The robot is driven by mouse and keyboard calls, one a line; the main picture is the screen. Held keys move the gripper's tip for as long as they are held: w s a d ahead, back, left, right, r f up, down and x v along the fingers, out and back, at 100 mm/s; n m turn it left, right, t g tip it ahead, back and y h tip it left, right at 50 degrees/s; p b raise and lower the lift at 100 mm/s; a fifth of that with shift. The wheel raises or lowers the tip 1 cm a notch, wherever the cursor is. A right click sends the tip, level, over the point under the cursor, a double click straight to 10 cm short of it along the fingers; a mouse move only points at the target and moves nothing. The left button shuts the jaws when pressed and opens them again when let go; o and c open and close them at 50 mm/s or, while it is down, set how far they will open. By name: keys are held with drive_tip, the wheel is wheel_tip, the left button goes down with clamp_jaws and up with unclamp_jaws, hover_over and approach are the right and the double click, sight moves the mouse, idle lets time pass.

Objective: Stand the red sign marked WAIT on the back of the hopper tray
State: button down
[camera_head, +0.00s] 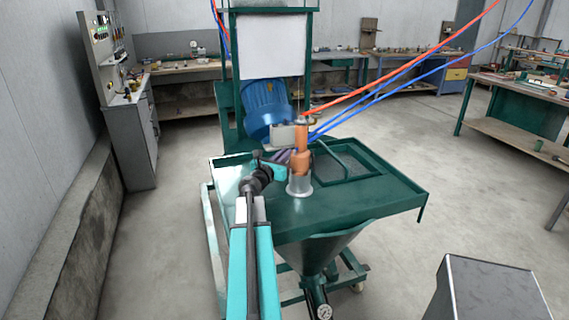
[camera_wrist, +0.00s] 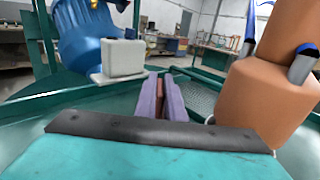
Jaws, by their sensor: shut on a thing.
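My gripper (camera_head: 284,156) is low over the left back part of the green hopper tray (camera_head: 350,207), beside the orange-brown spray unit. In the wrist view, its two purple fingers (camera_wrist: 161,97) are shut on a thin dark-red piece (camera_wrist: 160,101), seen edge-on between them. I take this for the red sign; its face and the word WAIT do not show. In the head view the sign is hidden by my arm and fingers. I cannot tell whether it touches the tray. The tray also shows in the wrist view (camera_wrist: 50,108).
The orange-brown spray unit (camera_head: 301,157) stands close to the right of my gripper, on a clear base (camera_head: 299,187). A blue motor (camera_head: 265,105) is behind. A grate (camera_head: 345,165) lies to the right. Red (camera_head: 400,68) and blue hoses run up right. The tray's front right is clear.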

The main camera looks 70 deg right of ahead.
drive_tip(key=shift+f, duration=1.65)
drive_tip(key=shift+f, duration=0.1)
drive_tip(key=c, duration=1.8)
unclamp_jaws()
drive_tip(key=shift+c, duration=0.2)
drive_tip(key=shift+r, duration=0.2)
drive_tip(key=shift+w+a+f, duration=0.1)
drive_tip(key=shift+w+a, duration=0.1)
drive_tip(key=shift+a, duration=1.7)
drive_tip(key=shift+w+a, duration=0.15)
drive_tip(key=shift+a, duration=1.7)
drive_tip(key=shift+w, duration=0.1)
